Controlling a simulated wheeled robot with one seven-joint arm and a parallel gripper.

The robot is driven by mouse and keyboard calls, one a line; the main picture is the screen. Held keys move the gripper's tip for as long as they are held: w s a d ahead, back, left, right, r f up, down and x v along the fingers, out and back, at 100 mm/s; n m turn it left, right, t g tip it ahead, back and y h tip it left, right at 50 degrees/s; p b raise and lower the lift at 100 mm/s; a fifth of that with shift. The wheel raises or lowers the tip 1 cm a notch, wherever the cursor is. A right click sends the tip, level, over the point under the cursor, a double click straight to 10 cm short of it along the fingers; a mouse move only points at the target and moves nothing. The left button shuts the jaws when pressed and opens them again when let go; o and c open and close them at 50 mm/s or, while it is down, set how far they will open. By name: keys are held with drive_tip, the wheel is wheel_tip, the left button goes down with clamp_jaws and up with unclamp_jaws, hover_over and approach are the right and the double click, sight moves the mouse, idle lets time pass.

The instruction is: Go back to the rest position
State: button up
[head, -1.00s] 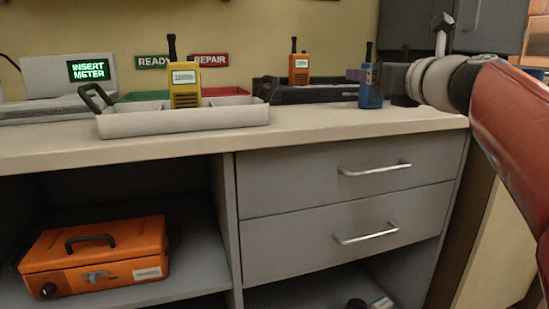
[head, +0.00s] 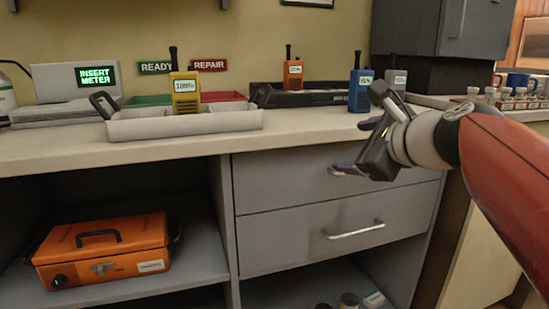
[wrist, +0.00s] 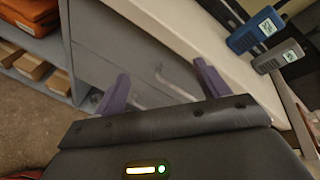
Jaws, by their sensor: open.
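My gripper (head: 354,147) is open and empty in front of the upper drawer and the counter's front edge, at the right of the head view. Its two purple fingers stand apart in the wrist view (wrist: 162,86), with only the drawer front between them. A blue radio (head: 360,92) stands upright on the counter behind my gripper, apart from it. A grey radio (head: 397,86) stands just right of the blue one. A yellow radio (head: 185,96) stands at the light grey tray, and an orange radio (head: 293,74) stands farther back.
The light grey tray (head: 180,125) sits on the counter (head: 60,150) near the meter (head: 85,78). An orange case (head: 105,250) lies on the shelf below. Drawer handles (head: 353,230) stick out near my arm. Small jars and mugs (head: 515,82) stand at far right.

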drive_tip(key=s+f+n+g+h+p, duration=0.4)
drive_tip(key=s+f+n+g, duration=0.3)
drive_tip(key=s+f+n, duration=1.3)
wheel_tip(320, 180, down, 2)
drive_tip(key=n+h, duration=0.1)
drive_tip(key=n, duration=0.1)
drive_tip(key=shift+s+d+f+n+g, duration=0.25)
drive_tip(key=shift+d+n+g, duration=0.05)
drive_tip(key=shift+d, duration=0.1)
